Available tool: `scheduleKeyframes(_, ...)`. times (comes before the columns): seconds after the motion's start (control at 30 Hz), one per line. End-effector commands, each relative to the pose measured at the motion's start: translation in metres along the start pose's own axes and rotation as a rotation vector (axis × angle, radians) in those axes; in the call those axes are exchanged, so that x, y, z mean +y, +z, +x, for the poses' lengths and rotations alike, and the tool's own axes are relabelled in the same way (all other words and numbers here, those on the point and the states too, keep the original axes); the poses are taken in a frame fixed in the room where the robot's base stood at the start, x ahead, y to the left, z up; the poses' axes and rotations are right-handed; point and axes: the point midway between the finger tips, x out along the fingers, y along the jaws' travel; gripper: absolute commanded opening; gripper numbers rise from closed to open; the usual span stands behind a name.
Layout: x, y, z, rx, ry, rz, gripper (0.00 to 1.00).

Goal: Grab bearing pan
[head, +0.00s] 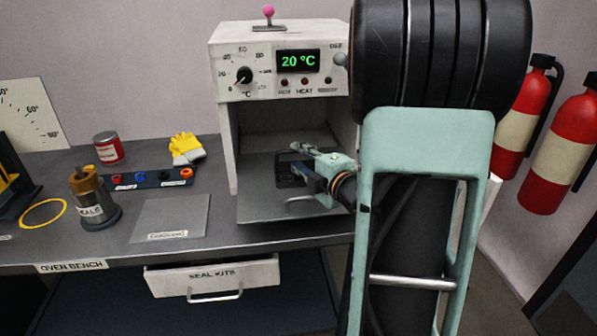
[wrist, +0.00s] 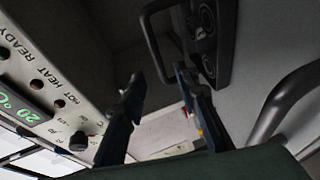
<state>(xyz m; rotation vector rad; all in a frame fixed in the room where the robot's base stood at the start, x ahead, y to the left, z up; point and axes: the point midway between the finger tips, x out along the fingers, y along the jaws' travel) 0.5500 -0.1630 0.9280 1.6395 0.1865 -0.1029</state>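The bearing pan (head: 288,170) is a dark, shallow pan inside the open oven, partly hidden behind my gripper (head: 311,166). In the wrist view, the pan (wrist: 224,45) is at the top right, holding round dark bearings. Its looped handle (wrist: 149,38) sticks out to the left. My gripper (wrist: 158,74) is open, with its two dark fingers apart. The handle's lower part shows between the fingertips; I cannot tell whether either finger touches it.
The oven (head: 226,140) reads 20 °C. A curved bar (wrist: 282,105) lies close by at the right of the wrist view. A grey plate (head: 171,218), a yellow glove (head: 186,149) and a can (head: 108,148) sit on the bench. The seal kits drawer (head: 212,276) is below.

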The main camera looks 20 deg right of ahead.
Motion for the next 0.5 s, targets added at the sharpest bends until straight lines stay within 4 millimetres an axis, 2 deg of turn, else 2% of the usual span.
scheduleKeyframes(0.17, -0.001, 0.000, 0.014, 0.000, -0.001, 0.000, 0.29)
scheduleKeyframes(0.4, -0.003, 0.001, 0.049, -0.001, -0.001, 0.000, 0.29)
scheduleKeyframes(0.5, -0.002, 0.000, 0.057, 0.000, 0.000, -0.001, 0.29)
